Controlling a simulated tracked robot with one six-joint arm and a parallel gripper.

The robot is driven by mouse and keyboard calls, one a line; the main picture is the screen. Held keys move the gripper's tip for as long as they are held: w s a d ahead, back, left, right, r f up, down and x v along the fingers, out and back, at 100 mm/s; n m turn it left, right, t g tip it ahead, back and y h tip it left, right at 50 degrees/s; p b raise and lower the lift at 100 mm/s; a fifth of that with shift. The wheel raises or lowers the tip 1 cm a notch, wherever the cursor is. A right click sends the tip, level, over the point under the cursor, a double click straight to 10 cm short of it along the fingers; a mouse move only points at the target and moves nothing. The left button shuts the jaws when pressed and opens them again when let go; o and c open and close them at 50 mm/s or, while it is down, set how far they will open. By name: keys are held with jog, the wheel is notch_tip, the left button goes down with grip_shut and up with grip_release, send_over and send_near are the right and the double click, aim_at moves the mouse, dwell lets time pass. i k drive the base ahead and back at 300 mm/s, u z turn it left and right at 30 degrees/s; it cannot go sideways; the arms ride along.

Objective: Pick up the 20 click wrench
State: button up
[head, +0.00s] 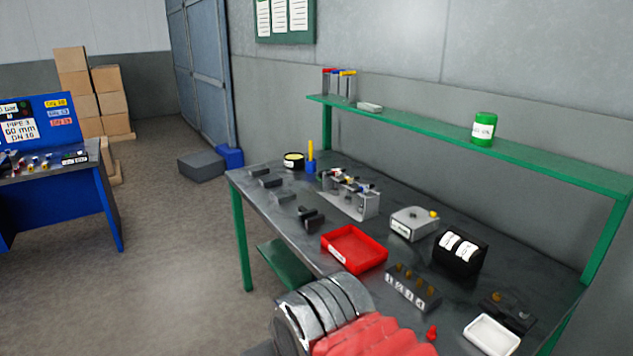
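I cannot pick out the 20 click wrench for certain. A grey rack (352,202) stands toward the back of the workbench and holds several small tools with coloured ends. Their markings are too small to read. Several dark blocks (284,197) sit in a row along the bench's left side; I cannot tell what they are. My gripper is not in view.
The dark workbench (395,262) also bears a red tray (354,249), a grey box (413,223), a black holder (460,251), a numbered block (412,287) and a white tray (491,335). A green shelf (440,137) overhangs its back.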

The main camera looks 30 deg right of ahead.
aim_at(348, 180)
jog(key=u, duration=0.25)
jog(key=i, duration=2.1)
jog(key=z, duration=0.6)
jog(key=i, duration=0.6)
jog(key=z, duration=1.05)
jog(key=i, duration=0.7)
jog(key=z, duration=0.4)
